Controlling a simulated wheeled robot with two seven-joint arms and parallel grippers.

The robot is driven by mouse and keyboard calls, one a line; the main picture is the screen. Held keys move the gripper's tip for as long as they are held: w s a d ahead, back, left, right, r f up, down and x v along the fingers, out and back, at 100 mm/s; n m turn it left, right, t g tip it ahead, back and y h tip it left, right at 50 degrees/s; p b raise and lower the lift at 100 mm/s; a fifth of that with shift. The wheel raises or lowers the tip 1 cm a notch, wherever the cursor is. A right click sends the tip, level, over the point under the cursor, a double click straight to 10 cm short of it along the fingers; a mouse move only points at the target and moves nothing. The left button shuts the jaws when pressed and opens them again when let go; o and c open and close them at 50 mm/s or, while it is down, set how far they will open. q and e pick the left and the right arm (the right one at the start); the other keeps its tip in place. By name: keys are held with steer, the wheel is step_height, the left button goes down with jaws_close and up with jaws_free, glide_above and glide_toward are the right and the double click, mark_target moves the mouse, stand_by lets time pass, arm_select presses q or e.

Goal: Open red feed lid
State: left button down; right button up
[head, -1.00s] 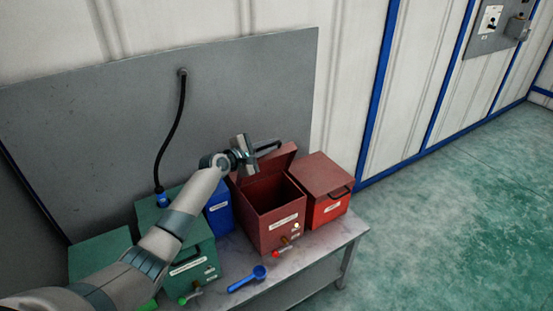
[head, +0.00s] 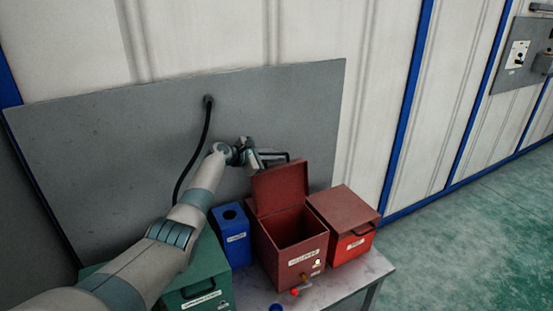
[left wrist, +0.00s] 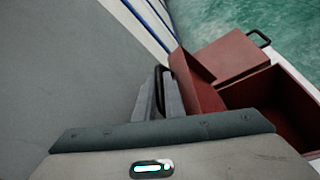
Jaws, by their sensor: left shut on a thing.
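A dark red box (head: 286,255) with a white label stands open on the bench, its inside in view. Its lid (head: 280,188) is raised and stands roughly upright at the back edge. The lid (left wrist: 198,82) and the open box (left wrist: 275,98) also show in the left wrist view. My left gripper (head: 268,158) is behind the top of the lid, shut on the lid's black handle. The handle (left wrist: 160,92) shows between the fingers in the left wrist view. My right gripper is out of view.
A brighter red box (head: 352,246) with a shut lid stands close on the right. A blue box (head: 232,238) and a green box (head: 212,268) stand on the left. A grey panel (head: 110,150) rises behind. A black hose (head: 194,150) hangs near my left arm.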

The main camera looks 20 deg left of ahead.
arm_select(q)
steer(key=shift+f, duration=0.2)
steer(key=c, duration=2.1)
jaws_free()
steer(key=shift+a, duration=0.1)
steer(key=shift+s+r, duration=0.1)
steer(key=shift+s, duration=0.05)
steer(key=shift+v, duration=0.85)
steer(key=shift+b+v, duration=1.4)
steer(key=shift+v, duration=6.3)
